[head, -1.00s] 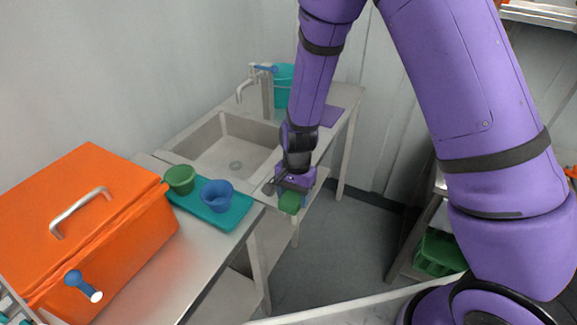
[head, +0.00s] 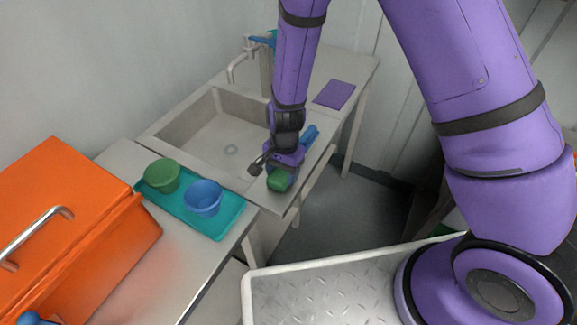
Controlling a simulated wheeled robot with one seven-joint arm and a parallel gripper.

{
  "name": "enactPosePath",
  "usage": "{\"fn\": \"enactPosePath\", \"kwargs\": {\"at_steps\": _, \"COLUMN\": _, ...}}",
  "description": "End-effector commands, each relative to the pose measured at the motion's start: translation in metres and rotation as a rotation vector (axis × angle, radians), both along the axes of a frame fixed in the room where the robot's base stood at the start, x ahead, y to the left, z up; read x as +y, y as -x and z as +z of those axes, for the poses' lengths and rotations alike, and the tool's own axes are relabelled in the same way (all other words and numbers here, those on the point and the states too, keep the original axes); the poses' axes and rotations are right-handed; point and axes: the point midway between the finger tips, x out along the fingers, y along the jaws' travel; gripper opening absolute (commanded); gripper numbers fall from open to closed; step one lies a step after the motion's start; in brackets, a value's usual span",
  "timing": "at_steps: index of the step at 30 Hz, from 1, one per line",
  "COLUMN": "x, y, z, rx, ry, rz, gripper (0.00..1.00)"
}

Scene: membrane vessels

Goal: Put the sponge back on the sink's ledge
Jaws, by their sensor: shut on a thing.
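My gripper (head: 280,168) is shut on a green sponge (head: 278,182), whose lower part shows below the fingers. The sponge is over the sink's ledge (head: 241,186), near the sink unit's front edge. I cannot tell whether it touches the ledge. The sink (head: 215,140) has an empty basin to the left of my gripper. My arm hides part of the basin's right side and the ledge behind it.
A blue object (head: 309,134) lies on the ledge beyond my gripper. A purple mat (head: 335,94) lies farther back. A teal tray (head: 216,228) with a green bowl (head: 162,176) and a blue bowl (head: 203,198) is left, beside an orange box (head: 75,225). The tap (head: 240,66) stands behind the basin.

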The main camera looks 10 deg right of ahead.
Motion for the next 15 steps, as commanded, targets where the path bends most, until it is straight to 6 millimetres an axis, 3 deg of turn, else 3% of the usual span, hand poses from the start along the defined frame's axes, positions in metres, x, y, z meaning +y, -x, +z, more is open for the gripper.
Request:
{"fn": "enactPosePath", "kwargs": {"at_steps": 12, "x": 0.004, "y": 0.0028, "z": -0.008, "rx": -0.001, "ry": -0.001, "rz": 0.0, "gripper": 0.39}}
{"fn": "enactPosePath", "kwargs": {"at_steps": 13, "x": 0.0041, "y": 0.0027, "z": -0.0083, "rx": -0.001, "ry": -0.001, "rz": 0.0, "gripper": 0.6}}
{"fn": "enactPosePath", "kwargs": {"at_steps": 15, "x": 0.0042, "y": 0.0028, "z": -0.008, "rx": -0.001, "ry": -0.001, "rz": 0.001, "gripper": 0.76}}
